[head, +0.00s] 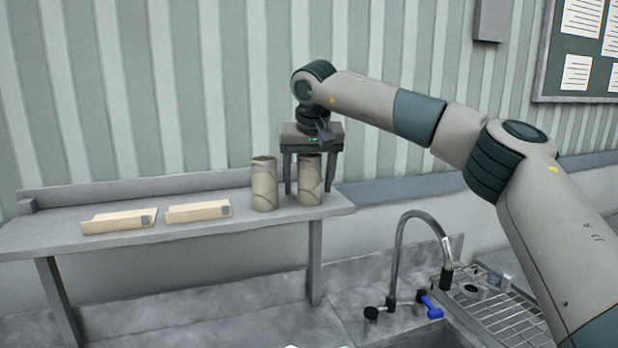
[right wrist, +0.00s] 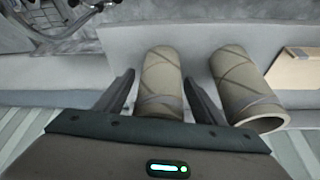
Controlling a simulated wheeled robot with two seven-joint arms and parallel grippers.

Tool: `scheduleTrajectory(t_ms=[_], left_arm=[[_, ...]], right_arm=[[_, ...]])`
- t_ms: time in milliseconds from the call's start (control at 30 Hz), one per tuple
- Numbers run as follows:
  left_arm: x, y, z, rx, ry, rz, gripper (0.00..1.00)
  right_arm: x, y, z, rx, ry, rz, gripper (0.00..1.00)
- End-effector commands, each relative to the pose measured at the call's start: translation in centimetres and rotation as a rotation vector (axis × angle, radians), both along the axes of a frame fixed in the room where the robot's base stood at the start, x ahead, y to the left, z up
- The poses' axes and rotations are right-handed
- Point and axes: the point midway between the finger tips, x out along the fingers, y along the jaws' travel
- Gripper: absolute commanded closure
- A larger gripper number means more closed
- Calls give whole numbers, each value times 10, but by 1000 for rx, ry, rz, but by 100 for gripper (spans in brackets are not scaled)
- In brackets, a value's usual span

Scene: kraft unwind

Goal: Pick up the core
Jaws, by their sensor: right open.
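Two upright brown cardboard cores stand side by side on the shelf's right end. The right-hand core (head: 310,180) has my right gripper (head: 306,182) over it, fingers pointing down on either side. In the right wrist view this core (right wrist: 161,85) lies between the two open fingers (right wrist: 160,95), with small gaps to both. The other core (head: 264,184) stands just to its left in the head view; in the right wrist view it (right wrist: 241,90) is just outside one finger. My left gripper is not in view.
The grey shelf (head: 190,238) also carries two flat tan boxes, one (head: 119,220) at left and one (head: 198,211) nearer the cores. A ribbed wall stands behind.

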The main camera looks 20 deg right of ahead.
Motion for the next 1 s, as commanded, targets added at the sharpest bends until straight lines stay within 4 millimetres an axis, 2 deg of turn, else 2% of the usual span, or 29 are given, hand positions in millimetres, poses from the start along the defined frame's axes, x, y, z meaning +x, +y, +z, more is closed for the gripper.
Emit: scheduleTrajectory(t_ms=[267,333,467,500,833,1000], left_arm=[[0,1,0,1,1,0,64],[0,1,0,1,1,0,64],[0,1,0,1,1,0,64],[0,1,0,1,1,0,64],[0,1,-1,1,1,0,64],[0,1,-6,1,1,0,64]], right_arm=[[0,0,0,0,0,0,37],[0,0,1,0,0,0,49],[0,0,1,0,0,0,80],[0,0,1,0,0,0,81],[0,0,3,0,-1,-1,81],[1,1,12,1,-3,-1,81]])
